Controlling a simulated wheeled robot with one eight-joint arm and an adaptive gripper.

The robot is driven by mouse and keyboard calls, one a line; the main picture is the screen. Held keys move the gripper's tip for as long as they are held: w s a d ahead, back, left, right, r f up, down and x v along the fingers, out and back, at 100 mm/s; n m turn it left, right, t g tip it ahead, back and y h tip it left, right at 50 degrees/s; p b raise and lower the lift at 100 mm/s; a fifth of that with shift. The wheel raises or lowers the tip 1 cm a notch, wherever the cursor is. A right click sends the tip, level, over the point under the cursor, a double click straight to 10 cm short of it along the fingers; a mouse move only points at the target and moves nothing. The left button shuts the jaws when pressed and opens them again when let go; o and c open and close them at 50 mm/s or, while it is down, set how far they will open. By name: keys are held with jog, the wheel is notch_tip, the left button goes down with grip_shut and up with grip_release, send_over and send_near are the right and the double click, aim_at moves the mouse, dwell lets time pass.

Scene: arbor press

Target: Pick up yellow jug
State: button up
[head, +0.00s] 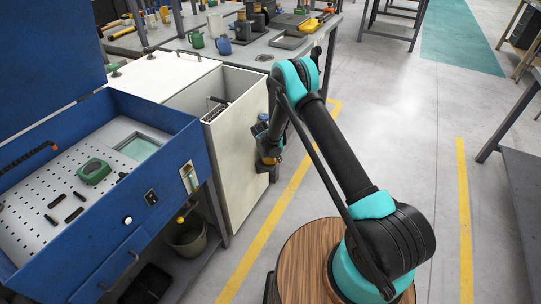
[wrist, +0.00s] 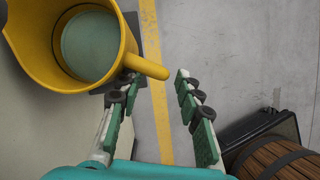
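The yellow jug (wrist: 128,50) fills the upper left of the wrist view, seen from above into its greenish inside. Its handle (wrist: 150,67) points right, level with the fingertips and reaching into the gap between them. My gripper (wrist: 155,80) is open, with one finger on each side of the gap, and it does not grip the handle. In the head view my gripper (head: 268,155) hangs beside the white cabinet. A small yellow patch shows there, but the jug is mostly hidden by my arm.
The white cabinet (head: 232,160) stands close left of my gripper. A blue workbench (head: 135,215) with a perforated tray is further left. A bench with mugs and tools (head: 265,48) stands behind. Open floor with yellow lines (head: 420,130) lies to the right.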

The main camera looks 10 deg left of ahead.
jog(key=shift+x, duration=0.95)
grip_shut()
